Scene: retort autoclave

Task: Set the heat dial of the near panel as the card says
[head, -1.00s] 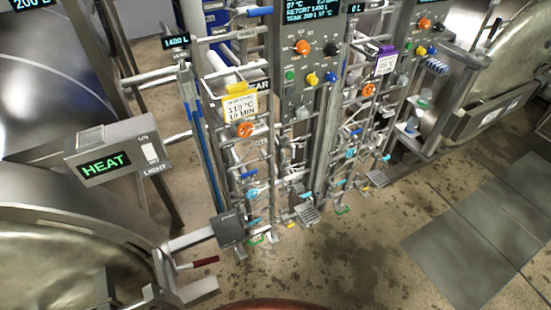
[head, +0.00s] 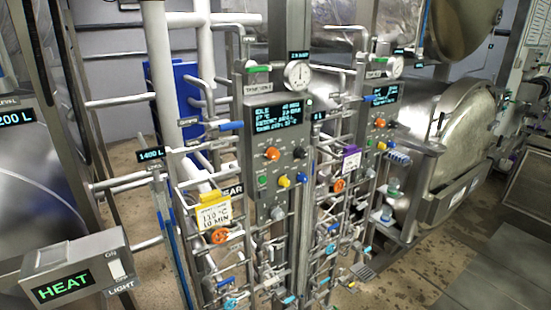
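The nearer grey panel (head: 249,150) stands upright at centre, with a lit display (head: 277,115) on top. Below the display are an orange dial (head: 272,153) and a black dial (head: 299,152). A green button (head: 262,181), a yellow knob (head: 284,181) and a blue knob (head: 301,178) sit lower. The dial labels are too small to read, so I cannot tell which dial is for heat. Neither of my grippers is in view.
A second panel (head: 380,110) stands farther right, with a purple-clipped card (head: 346,165) between them. A HEAT sign box (head: 70,270) with a light switch is at lower left. Pipes and valves crowd below the panels. Open floor (head: 440,265) lies at lower right.

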